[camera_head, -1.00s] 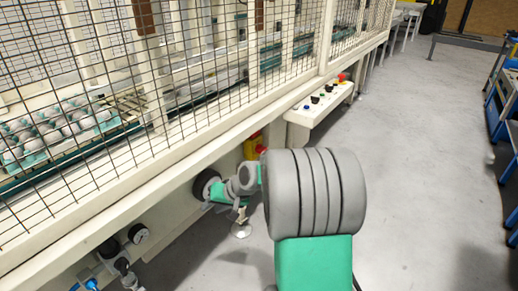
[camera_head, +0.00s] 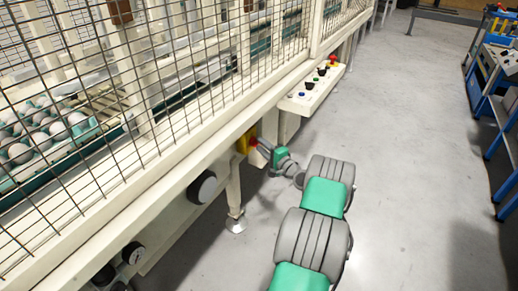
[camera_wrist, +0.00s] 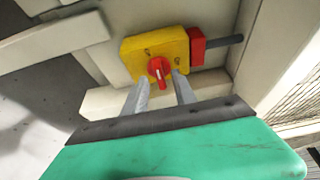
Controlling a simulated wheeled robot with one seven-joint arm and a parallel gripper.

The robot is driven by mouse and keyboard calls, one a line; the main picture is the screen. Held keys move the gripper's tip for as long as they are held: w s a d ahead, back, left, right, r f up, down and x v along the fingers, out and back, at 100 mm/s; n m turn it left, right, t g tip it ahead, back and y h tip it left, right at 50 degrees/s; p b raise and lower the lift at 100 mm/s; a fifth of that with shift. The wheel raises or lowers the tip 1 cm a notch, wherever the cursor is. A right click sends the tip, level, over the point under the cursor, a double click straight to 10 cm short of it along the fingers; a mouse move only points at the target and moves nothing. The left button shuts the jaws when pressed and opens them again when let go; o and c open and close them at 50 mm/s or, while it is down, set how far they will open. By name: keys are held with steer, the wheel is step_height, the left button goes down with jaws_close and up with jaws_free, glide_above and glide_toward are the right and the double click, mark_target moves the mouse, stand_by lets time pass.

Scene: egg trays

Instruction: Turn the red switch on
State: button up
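The red switch (camera_wrist: 160,70) is a round red knob with a pale mark on it, mounted on a yellow box (camera_wrist: 134,53) in the wrist view. In the head view the yellow box (camera_head: 243,141) sits low on the machine frame, with the red knob (camera_head: 253,141) facing my arm. My gripper (camera_wrist: 164,82) is open. Its two grey fingers point at the box, one on each side of the knob's lower part. I cannot tell whether the fingers touch the knob. In the head view my gripper (camera_head: 260,146) is close to the knob, its tips small and partly hidden.
A red block with a grey conduit (camera_wrist: 222,42) joins the box's right side. A white control panel (camera_head: 314,90) with buttons juts from the machine. Mesh fencing and a cream beam run above my arm. A machine leg (camera_head: 234,197) stands nearby. Open floor (camera_head: 410,170) lies to the right.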

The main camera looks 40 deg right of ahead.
steer(key=shift+w, duration=0.25)
steer(key=shift+c, duration=0.5)
steer(key=shift+a, duration=0.1)
jaws_close()
